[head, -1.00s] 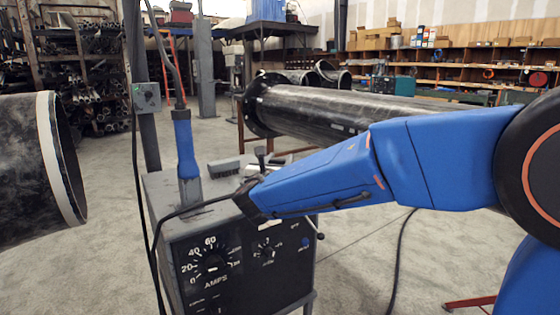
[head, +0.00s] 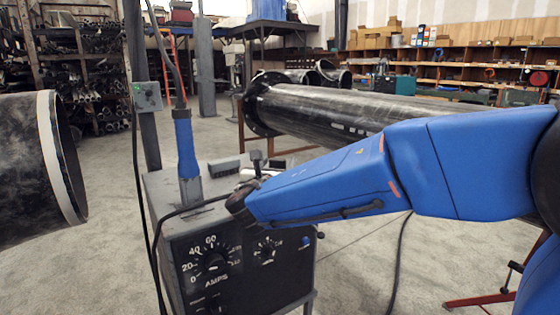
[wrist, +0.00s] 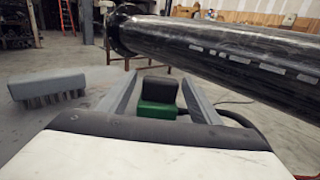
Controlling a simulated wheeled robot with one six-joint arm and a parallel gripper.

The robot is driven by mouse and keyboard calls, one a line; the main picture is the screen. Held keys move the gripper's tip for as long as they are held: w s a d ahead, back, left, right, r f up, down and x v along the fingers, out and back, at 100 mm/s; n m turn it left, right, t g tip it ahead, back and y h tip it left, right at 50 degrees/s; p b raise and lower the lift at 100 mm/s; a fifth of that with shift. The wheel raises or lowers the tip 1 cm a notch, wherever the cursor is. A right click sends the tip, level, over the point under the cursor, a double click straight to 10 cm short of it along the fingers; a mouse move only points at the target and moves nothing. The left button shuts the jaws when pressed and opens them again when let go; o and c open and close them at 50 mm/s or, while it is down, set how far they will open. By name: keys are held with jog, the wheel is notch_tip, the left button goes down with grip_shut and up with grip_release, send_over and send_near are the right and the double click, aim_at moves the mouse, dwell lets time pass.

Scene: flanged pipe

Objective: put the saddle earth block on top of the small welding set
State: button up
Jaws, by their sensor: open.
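The small welding set (head: 215,255) is a grey box with a black AMPS dial panel, standing at the lower left of the head view. Its flat grey top also shows at the left of the wrist view (wrist: 35,125). A small green block with a black top, which looks like the saddle earth block (wrist: 157,104), is ahead of the palm in the wrist view. My gripper (wrist: 158,82) is open, with one grey finger on each side of the block and narrow gaps showing. The block's underside is hidden, so I cannot tell what it rests on. My arm hides it in the head view.
A brush (head: 224,167) lies on the set's top, left of my gripper. A blue-handled upright tool (head: 185,150) stands there too, with a cable. A long black flanged pipe (head: 330,110) runs behind. A large pipe end (head: 35,165) is at left.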

jog(key=s, duration=0.2)
jog(key=s+a, duration=0.1)
jog(key=s, duration=0.5)
jog(key=shift+s+a, duration=0.1)
jog(key=shift+a, duration=0.15)
